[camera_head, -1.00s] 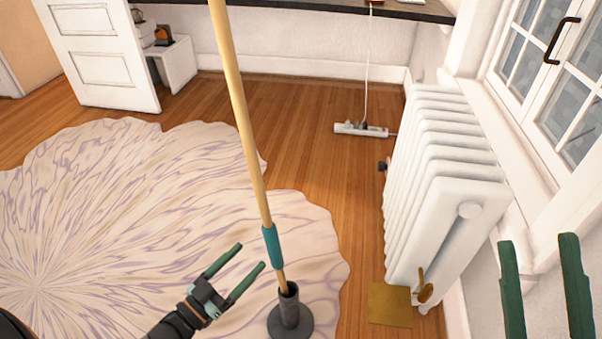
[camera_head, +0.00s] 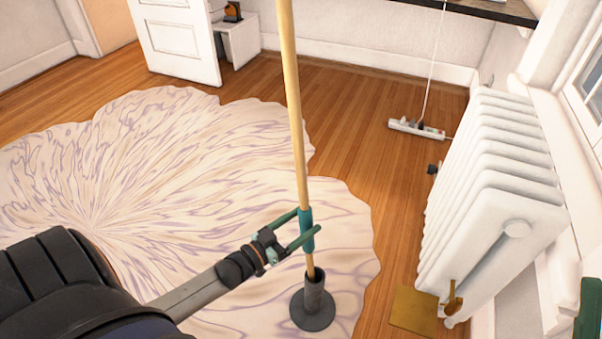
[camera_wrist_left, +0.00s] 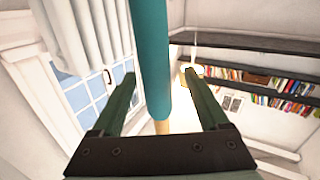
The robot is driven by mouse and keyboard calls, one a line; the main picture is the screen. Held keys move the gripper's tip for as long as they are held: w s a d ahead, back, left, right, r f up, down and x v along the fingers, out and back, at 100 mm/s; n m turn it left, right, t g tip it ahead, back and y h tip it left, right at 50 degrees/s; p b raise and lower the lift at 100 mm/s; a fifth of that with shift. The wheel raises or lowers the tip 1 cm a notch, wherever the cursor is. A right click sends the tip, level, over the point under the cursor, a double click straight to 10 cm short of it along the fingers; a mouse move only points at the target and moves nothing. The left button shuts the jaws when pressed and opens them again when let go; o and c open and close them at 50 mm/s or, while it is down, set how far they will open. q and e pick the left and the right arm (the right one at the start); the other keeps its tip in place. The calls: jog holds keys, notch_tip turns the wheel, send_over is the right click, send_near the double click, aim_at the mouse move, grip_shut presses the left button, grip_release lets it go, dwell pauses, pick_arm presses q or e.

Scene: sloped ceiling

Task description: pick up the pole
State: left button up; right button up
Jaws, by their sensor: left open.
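The pole (camera_head: 294,110) is a long pale wooden rod with a teal sleeve (camera_head: 306,243) near its lower end. It stands nearly upright in a dark round stand (camera_head: 314,312) on the rug. My left gripper (camera_head: 308,221) is open at the sleeve, with one finger on each side of it. In the left wrist view the teal sleeve (camera_wrist_left: 150,60) runs between the two spread fingers, and a gap shows on both sides. Of my right gripper only a green finger part (camera_head: 590,310) shows at the lower right corner. The pole's top is out of the head view.
A white radiator (camera_head: 490,190) stands to the right, with a brass-coloured plate (camera_head: 414,312) at its foot. A white power strip (camera_head: 416,128) lies on the wooden floor behind. A pale veined rug (camera_head: 170,170) covers the left floor. Open floor lies beyond the pole.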

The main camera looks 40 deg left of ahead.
pick_arm(q)
jog(key=x, duration=0.2)
jog(key=b+x, duration=0.1)
jog(key=x, duration=0.1)
jog(key=shift+d+f, duration=0.1)
jog(key=shift+d, duration=0.15)
jog(key=shift+c, duration=0.4)
grip_shut()
